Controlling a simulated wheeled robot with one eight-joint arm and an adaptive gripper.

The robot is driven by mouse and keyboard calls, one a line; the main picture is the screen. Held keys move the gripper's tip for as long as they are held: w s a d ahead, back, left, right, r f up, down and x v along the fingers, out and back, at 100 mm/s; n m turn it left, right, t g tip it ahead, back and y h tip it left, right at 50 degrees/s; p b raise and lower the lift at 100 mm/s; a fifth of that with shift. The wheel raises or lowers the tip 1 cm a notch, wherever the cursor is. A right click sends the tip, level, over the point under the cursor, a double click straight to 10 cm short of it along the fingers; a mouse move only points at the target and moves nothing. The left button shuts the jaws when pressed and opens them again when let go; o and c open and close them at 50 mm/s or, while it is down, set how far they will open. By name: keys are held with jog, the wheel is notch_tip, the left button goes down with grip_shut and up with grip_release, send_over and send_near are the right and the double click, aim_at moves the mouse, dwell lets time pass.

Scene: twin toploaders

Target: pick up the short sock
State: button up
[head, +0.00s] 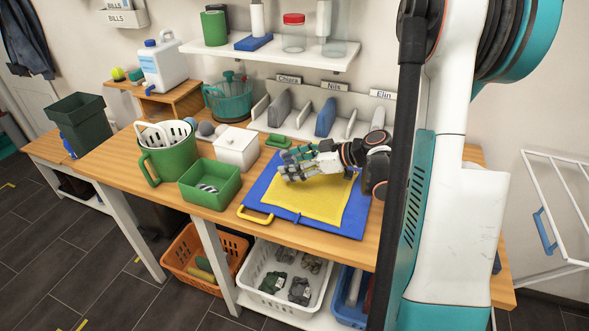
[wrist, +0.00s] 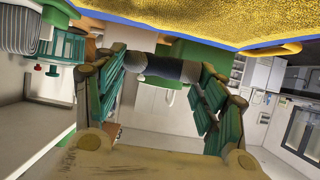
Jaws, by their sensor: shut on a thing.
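My gripper (head: 291,167) is over the yellow cloth on the blue board, toward its back left. In the wrist view, my gripper (wrist: 164,66) is shut on a small rolled grey-and-dark thing (wrist: 168,69), apparently the short sock, held crosswise between the fingertips. The sock is not clearly visible in the head view, where the fingers hide it. A striped grey-and-white thing (head: 207,188) lies in the green open box; I cannot tell whether it is a sock.
The yellow cloth (head: 318,202) lies on the blue board (head: 346,222). Name-labelled compartments (head: 325,119) stand behind. Baskets (head: 245,262) sit below.

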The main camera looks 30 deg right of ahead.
notch_tip(320, 180, up, 16)
jog(key=p, duration=0.5)
